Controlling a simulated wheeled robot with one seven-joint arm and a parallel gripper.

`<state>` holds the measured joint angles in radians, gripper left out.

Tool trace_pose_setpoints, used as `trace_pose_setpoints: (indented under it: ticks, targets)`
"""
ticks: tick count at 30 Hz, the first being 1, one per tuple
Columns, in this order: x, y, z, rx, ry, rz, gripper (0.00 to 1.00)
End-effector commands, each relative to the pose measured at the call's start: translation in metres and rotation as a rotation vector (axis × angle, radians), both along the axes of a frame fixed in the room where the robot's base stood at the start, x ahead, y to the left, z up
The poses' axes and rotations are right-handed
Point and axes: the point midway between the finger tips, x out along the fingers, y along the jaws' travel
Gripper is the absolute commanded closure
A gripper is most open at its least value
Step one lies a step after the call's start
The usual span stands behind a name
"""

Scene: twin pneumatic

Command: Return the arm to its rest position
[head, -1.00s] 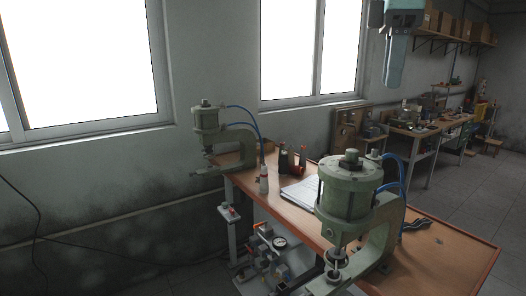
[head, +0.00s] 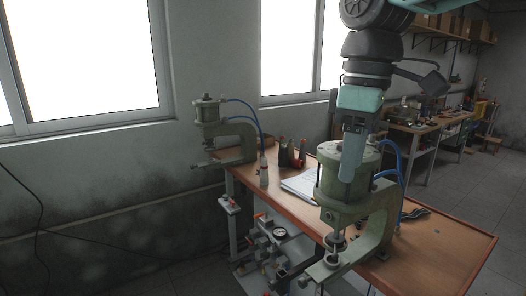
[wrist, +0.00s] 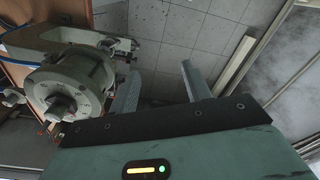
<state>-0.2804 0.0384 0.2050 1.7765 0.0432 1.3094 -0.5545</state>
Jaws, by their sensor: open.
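My arm hangs down from the top of the head view, and my gripper (head: 351,170) points downward in front of the near green pneumatic press (head: 378,222). The fingers overlap in that view, and part of the press cylinder is hidden behind them. In the wrist view my gripper (wrist: 161,85) shows two fingers spread apart, with nothing between them but the floor. The near press (wrist: 66,84) is to the left of the fingers there, apart from them.
The far press (head: 236,140) stands at the left end of the wooden bench (head: 440,246). Papers (head: 298,184), a small bottle (head: 264,173) and pliers (head: 415,213) lie or stand on the bench. Another workbench (head: 412,128) is at the back right. Open floor lies to the right.

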Motion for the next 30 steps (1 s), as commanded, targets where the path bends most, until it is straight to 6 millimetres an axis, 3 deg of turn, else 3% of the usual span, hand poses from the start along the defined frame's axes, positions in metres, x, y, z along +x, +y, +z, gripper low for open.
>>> trace_pose_setpoints:
  ticks: [1, 6, 9, 12, 18, 30]
  targets:
    - [-0.017, 0.007, -0.031, 0.001, 0.010, -0.022, 0.52]
    - [-0.081, 0.019, -0.127, 0.007, 0.021, -0.148, 0.52]
    - [-0.119, 0.015, -0.175, 0.005, 0.023, -0.224, 0.52]
    - [-0.147, 0.006, -0.208, 0.003, 0.020, -0.286, 0.52]
    - [-0.174, -0.006, -0.236, 0.000, 0.013, -0.349, 0.52]
    - [-0.175, -0.007, -0.237, 0.000, 0.013, -0.354, 0.52]
